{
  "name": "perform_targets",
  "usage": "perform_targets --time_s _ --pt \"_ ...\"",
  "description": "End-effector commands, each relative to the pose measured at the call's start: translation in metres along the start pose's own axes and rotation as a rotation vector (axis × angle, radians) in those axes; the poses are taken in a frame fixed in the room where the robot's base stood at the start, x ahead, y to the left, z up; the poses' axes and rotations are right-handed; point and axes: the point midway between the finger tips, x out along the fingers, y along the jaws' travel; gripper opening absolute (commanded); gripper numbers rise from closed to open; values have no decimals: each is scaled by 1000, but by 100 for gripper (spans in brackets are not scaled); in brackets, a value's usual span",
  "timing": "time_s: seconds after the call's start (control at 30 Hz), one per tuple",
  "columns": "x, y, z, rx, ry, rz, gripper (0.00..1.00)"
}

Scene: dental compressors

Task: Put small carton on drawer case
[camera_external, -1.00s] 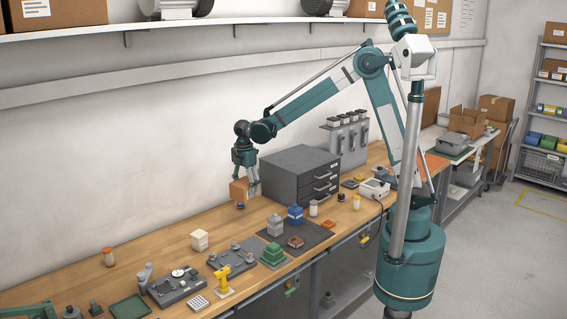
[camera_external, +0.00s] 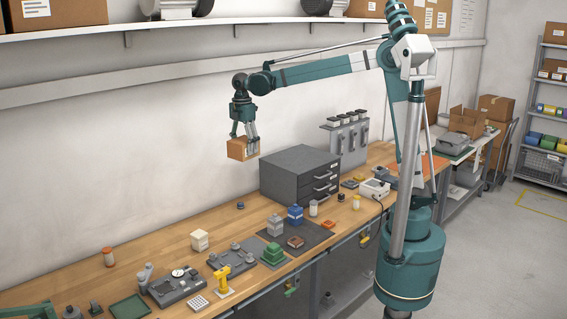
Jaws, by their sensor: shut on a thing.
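The small carton (camera_external: 238,150) is a brown box, held in the air above the bench and to the left of the drawer case. My gripper (camera_external: 244,136) points down and is shut on the carton, with its fingers around the box. The drawer case (camera_external: 288,178) is a dark grey cabinet with several drawers on its right-facing front. Its flat top (camera_external: 302,157) is bare. The carton is apart from the case and looks higher than its top.
A rack with bottles (camera_external: 345,135) stands behind the case to the right. A small dark part (camera_external: 240,205) lies on the bench left of the case. A wall shelf (camera_external: 240,22) runs above.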

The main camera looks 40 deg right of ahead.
Motion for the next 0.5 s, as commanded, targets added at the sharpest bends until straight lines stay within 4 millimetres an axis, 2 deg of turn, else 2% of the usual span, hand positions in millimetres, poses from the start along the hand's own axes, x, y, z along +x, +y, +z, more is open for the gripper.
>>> perform_targets --time_s 0.37,0.5 --pt "0 16 55 22 0 0 46" --pt "0 22 85 32 0 0 46"
